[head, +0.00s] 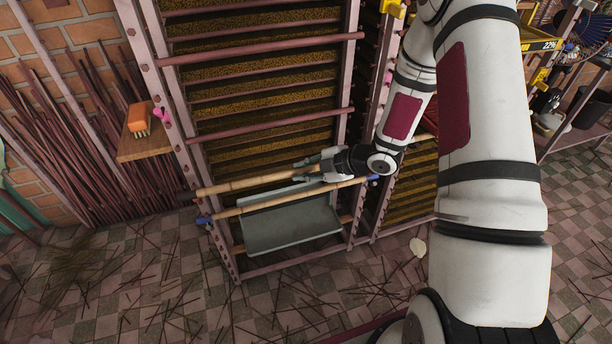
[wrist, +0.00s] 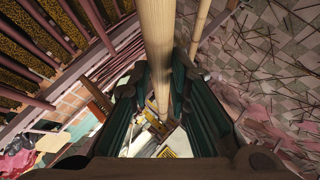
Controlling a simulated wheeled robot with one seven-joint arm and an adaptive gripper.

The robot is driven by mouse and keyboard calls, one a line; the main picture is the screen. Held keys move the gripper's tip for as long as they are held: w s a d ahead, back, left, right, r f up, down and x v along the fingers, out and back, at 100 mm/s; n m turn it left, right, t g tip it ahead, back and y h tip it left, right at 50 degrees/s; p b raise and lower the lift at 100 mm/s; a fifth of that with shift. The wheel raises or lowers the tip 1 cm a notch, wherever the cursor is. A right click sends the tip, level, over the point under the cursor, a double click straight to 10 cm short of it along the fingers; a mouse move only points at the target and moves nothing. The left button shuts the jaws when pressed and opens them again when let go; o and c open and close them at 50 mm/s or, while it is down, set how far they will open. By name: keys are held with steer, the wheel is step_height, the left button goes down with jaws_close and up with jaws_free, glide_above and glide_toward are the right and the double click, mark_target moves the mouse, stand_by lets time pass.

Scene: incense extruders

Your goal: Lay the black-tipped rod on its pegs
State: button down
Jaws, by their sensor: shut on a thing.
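The black-tipped rod (head: 245,183) is a pale bamboo pole with a dark tip at its left end, in front of the rack in the head view. My gripper (head: 306,171) is shut on it near its right part. In the wrist view the rod (wrist: 157,40) runs between the two dark fingers of my gripper (wrist: 161,85). The rod slants slightly, its left end lower in the picture. Its right end is hidden by my gripper and arm. I cannot make out its pegs clearly, nor whether the rod touches any.
A blue-tipped bamboo rod (head: 285,202) lies across the rack just below, and shows beside the held rod in the wrist view (wrist: 200,25). A grey tray (head: 290,228) is beneath it. Pink rack bars (head: 265,47) cross above. A small shelf (head: 147,145) holds an orange brush (head: 138,118).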

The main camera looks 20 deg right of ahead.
steer(key=w+f+b, duration=0.3)
steer(key=w+f, duration=0.1)
steer(key=w, duration=0.1)
steer(key=shift+w+b, duration=0.15)
steer(key=shift+b, duration=0.25)
stand_by(0.3)
steer(key=c, duration=1.1)
jaws_free()
steer(key=s+p, duration=0.2)
steer(key=s, duration=0.8)
